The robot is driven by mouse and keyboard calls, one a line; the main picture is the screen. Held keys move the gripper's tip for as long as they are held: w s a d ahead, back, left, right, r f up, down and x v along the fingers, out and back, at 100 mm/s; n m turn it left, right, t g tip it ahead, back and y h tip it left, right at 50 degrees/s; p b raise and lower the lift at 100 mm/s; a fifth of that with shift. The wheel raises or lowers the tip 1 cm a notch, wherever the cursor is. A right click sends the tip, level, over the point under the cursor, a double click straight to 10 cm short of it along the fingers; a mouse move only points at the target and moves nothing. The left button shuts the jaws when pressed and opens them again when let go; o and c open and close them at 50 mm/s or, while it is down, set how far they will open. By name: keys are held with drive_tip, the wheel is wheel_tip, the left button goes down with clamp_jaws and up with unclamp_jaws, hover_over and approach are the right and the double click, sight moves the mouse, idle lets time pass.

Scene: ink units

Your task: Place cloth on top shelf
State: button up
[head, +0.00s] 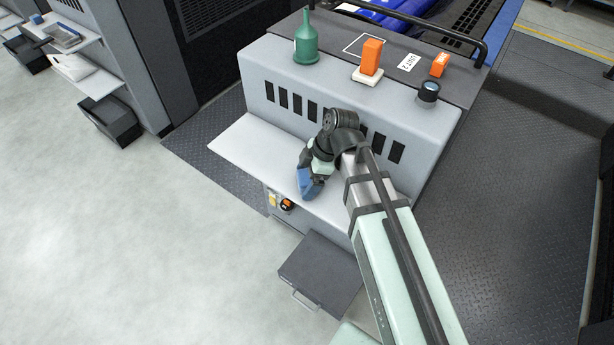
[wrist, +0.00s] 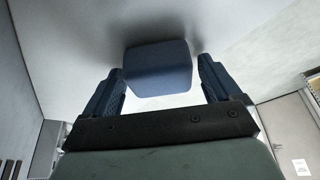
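A blue block-shaped folded cloth (wrist: 158,70) is between the two finger tips of my gripper (wrist: 163,78) in the wrist view. A narrow gap shows between the cloth and the right finger; the left finger is close to it, and I cannot tell if they touch. The fingers are spread. In the head view my gripper (head: 311,178) points down over the white shelf (head: 253,148) on the front of the grey unit. Blue shows at its end, and I cannot separate cloth from fingers there. The unit's flat top (head: 335,88) is above and behind.
On the unit's top stand a green bottle (head: 306,45), an orange item (head: 371,58) on a pale base, a smaller orange block (head: 439,65) and a dark round knob (head: 428,92). A dark box (head: 320,272) with a handle is below the shelf. The shelf's left part is clear.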

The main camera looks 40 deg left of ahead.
drive_tip(key=shift+o, duration=0.5)
drive_tip(key=shift+r, duration=0.2)
drive_tip(key=v, duration=1.2)
